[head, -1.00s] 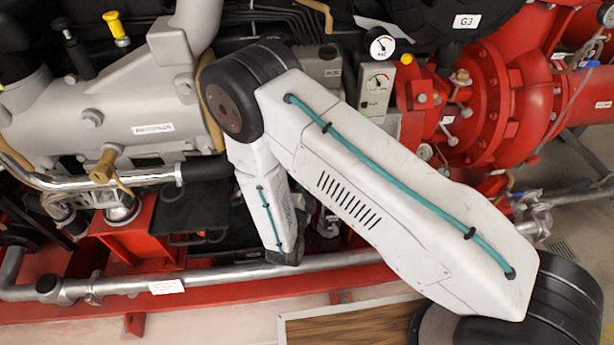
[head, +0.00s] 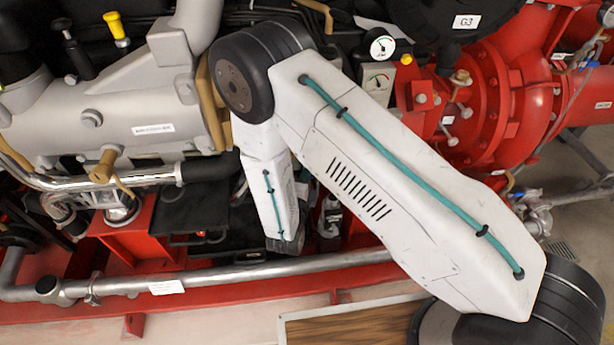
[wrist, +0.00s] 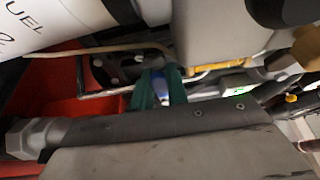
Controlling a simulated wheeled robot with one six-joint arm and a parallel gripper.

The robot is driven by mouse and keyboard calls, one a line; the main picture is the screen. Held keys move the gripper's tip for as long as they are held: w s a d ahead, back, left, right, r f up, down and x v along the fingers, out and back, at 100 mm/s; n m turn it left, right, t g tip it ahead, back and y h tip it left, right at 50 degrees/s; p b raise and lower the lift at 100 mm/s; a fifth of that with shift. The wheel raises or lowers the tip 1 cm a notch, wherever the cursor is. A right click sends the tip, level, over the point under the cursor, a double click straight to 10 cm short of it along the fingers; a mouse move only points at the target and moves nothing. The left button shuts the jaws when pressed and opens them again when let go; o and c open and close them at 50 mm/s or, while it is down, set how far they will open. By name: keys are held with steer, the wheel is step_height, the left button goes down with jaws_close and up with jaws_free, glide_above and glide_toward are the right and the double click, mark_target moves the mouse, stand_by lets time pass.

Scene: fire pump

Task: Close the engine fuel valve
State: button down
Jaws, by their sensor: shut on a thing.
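In the wrist view my gripper (wrist: 160,88) shows as two teal fingers at the middle. They are close together around a small blue part (wrist: 161,84), which looks like the handle of the engine fuel valve. Only a sliver of it shows between the fingers, so its angle cannot be told. A white cylinder (wrist: 45,25) with lettering that ends in "FUEL" is at the upper left. In the head view my arm reaches down in front of the engine, and the fingers and the valve are hidden.
In the head view a silver pipe (head: 215,278) runs along the red base frame (head: 235,298) below my arm. Gauges (head: 382,47) and the red pump housing (head: 490,100) are to the right. A thin tan pipe (wrist: 95,48) passes close behind the fingers in the wrist view.

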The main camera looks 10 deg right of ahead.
steer(key=shift+r, duration=0.1)
steer(key=c, duration=1.6)
jaws_free()
steer(key=shift+c, duration=0.2)
steer(key=v, duration=0.7)
steer(key=shift+s+a, duration=0.15)
steer(key=shift+s, duration=0.2)
steer(key=shift+m, duration=0.4)
